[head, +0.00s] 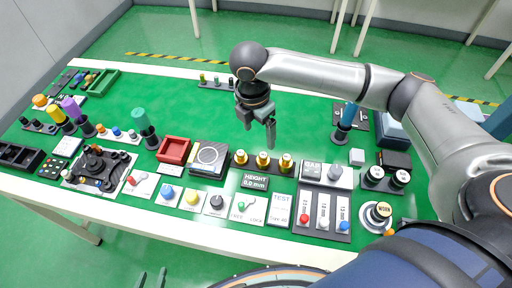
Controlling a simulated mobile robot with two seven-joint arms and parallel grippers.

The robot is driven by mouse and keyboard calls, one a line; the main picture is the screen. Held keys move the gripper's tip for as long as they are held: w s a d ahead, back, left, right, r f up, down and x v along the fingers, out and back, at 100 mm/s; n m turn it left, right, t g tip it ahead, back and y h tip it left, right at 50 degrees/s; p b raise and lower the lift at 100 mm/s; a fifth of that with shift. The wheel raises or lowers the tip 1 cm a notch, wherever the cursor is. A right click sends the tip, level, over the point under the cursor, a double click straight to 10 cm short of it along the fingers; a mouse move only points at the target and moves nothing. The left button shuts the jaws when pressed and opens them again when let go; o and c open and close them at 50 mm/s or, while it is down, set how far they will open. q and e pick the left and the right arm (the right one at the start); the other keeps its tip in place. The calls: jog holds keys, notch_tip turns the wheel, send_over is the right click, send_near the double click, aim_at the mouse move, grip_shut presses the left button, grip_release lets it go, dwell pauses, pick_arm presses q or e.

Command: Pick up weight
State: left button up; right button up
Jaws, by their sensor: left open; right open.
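Three brass weights stand upright in a row on a dark holder (262,168), right of the table's middle: a left one (240,157), a middle one (263,160) and a right one (286,163). My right gripper (260,133) hangs over the green table top behind the row, fingers pointing down. It is open and empty, apart from the weights. My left gripper (151,279) shows only as two dark fingertips at the bottom edge, below the table's front edge. They are spread with nothing between them.
A scale-like box (209,158) and red tray (174,150) stand left of the weights. A height display (255,182) and switch panels lie in front. A bar panel (326,174) stands right. Behind the row, the table top (190,110) is mostly clear.

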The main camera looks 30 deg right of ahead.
send_over(263, 155)
jog(key=f, duration=0.4)
jog(key=a+f, duration=0.1)
jog(key=shift+s+f, duration=0.3)
jog(key=shift+f, duration=0.1)
jog(key=shift+w+d+f, duration=0.1)
jog(key=shift+d+f, duration=0.1)
jog(key=shift+f, duration=0.85)
jog(key=shift+w+d+f, duration=0.15)
jog(key=shift+d+f, duration=0.05)
jog(key=shift+f, duration=0.8)
jog(key=shift+w+d+f, duration=0.1)
jog(key=shift+d+f, duration=0.1)
jog(key=shift+f, duration=0.85)
grip_shut()
